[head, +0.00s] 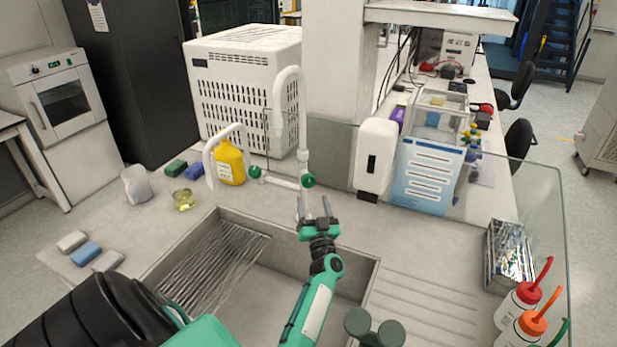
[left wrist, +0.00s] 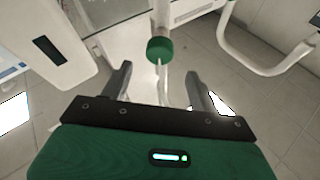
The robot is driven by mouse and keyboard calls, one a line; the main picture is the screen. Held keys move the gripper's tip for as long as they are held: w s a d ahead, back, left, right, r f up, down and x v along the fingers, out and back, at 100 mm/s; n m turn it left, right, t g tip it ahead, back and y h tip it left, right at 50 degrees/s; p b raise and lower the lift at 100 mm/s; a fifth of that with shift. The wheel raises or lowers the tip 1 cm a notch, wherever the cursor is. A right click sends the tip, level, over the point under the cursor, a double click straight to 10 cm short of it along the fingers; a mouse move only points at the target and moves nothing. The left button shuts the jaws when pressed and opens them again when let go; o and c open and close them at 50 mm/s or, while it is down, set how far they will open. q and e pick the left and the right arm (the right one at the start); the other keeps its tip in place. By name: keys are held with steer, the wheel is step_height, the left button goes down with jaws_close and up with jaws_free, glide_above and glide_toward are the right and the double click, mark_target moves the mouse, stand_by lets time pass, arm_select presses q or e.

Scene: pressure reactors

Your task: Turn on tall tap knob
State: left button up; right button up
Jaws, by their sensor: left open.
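The tall white tap (head: 290,110) stands behind the sink with its spout curving over at the top. A green knob (head: 308,180) sits at its lower part. A second green knob (head: 255,171) is farther left, by the lower white tap (head: 212,160). My left gripper (head: 315,204) is open and empty, just in front of and below the tall tap's knob. In the left wrist view the green knob (left wrist: 160,48) shows ahead of the gap between my open fingers (left wrist: 158,85), with no finger seen touching it.
The steel sink (head: 365,275) lies below my arm. A yellow bottle (head: 229,162), a mug (head: 136,184) and sponges (head: 86,254) are on the left counter. A white dispenser (head: 375,150) stands right of the tap. Squeeze bottles (head: 520,300) are at the right edge.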

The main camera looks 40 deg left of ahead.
mark_target(309, 184)
arm_select(q)
steer(key=b+x, duration=0.2)
steer(key=x, duration=0.8)
steer(key=shift+r, duration=0.1)
steer(key=c, duration=1)
